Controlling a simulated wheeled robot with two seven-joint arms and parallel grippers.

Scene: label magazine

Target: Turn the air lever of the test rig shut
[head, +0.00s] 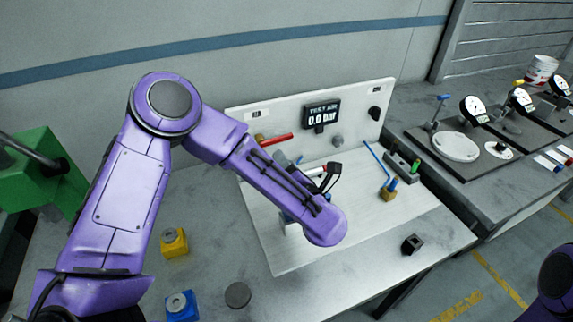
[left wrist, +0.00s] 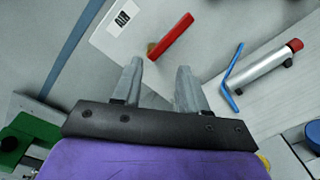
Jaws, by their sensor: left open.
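The air lever (head: 277,139) is a red bar on a brass valve, at the left of the white rig panel (head: 362,97). It points right, roughly level along the panel. In the left wrist view the red lever (left wrist: 172,36) lies just beyond the fingertips, its brass valve end nearest them. My left gripper (left wrist: 160,67) is open, with nothing between its two grey fingers. It appears apart from the lever. In the head view my purple forearm hides most of that gripper. The display (head: 321,115) reads 0.0 bar. My right gripper is out of view.
A silver cylinder with a red end (left wrist: 265,66) and a blue tube (left wrist: 230,78) lie right of the lever. A yellow block (head: 174,243), a blue block (head: 181,306) and a black block (head: 411,244) stand on the table. Gauges (head: 474,110) stand at right.

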